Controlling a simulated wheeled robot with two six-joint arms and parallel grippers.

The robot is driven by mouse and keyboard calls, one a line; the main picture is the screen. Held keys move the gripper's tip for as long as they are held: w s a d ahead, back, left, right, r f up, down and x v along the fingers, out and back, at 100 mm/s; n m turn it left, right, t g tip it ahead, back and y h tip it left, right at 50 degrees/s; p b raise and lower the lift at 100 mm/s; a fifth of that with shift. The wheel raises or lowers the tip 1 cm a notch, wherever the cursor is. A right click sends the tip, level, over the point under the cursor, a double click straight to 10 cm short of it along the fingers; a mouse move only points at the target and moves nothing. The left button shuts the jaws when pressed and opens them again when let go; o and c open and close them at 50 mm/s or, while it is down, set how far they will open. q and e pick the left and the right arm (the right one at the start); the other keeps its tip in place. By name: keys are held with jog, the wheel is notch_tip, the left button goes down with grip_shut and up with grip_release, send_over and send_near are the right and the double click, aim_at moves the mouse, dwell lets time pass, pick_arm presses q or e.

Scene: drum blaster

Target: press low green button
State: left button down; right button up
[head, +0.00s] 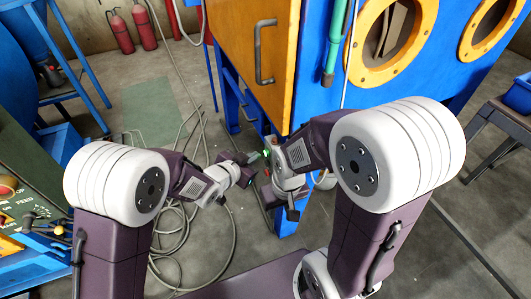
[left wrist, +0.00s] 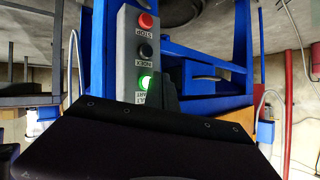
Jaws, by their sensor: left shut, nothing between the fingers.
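In the left wrist view a grey control box (left wrist: 129,60) shows upside down. It has a red STOP button (left wrist: 146,21), a black INDEX button (left wrist: 145,50) and a lit green button (left wrist: 146,83) with a START label. My left gripper (left wrist: 165,78) is shut and empty, its dark fingers beside the green button; I cannot tell whether they touch it. In the head view my left gripper (head: 252,157) reaches toward the blue cabinet leg, near a small green glow. My right gripper (head: 293,212) hangs lower, beside that leg; its jaws are too small to read.
The blue cabinet (head: 315,70) with an orange door (head: 250,50) and round orange-rimmed ports stands ahead. A loose hose (head: 175,240) coils on the floor. A green console (head: 30,180) with knobs is at left. Red extinguishers (head: 133,30) stand at the back.

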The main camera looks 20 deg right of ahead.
pick_arm(q)
jog(key=shift+a+p, duration=0.3)
jog(key=shift+a, duration=2.2)
